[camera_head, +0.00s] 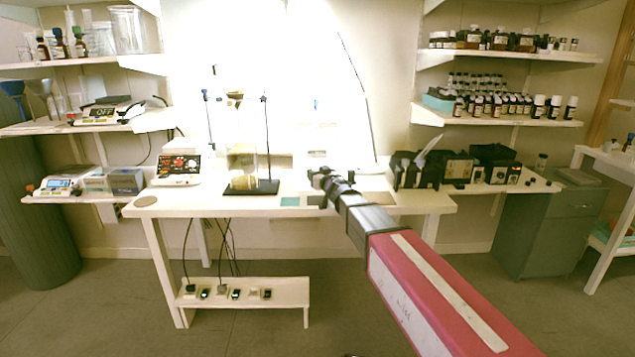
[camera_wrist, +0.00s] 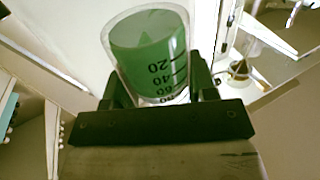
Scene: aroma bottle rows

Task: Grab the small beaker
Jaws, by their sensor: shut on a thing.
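The small beaker (camera_wrist: 150,48) is clear glass with green contents and dark printed marks reading 20 and 40. It fills the upper middle of the wrist view, tilted in the picture. My gripper (camera_wrist: 161,88) has one dark finger on each side of the beaker and is shut on it. In the head view my gripper (camera_head: 322,180) is over the right half of the white bench (camera_head: 275,207). The beaker is too small there to make out clearly. I cannot tell whether its base touches the bench.
A stand with a black base (camera_head: 251,187) and upright rods is left of my gripper. A hotplate device (camera_head: 178,170) is farther left. Black boxes (camera_head: 415,170) stand close on the right. Shelves with bottles (camera_head: 497,104) hang above them. The bench front is mostly clear.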

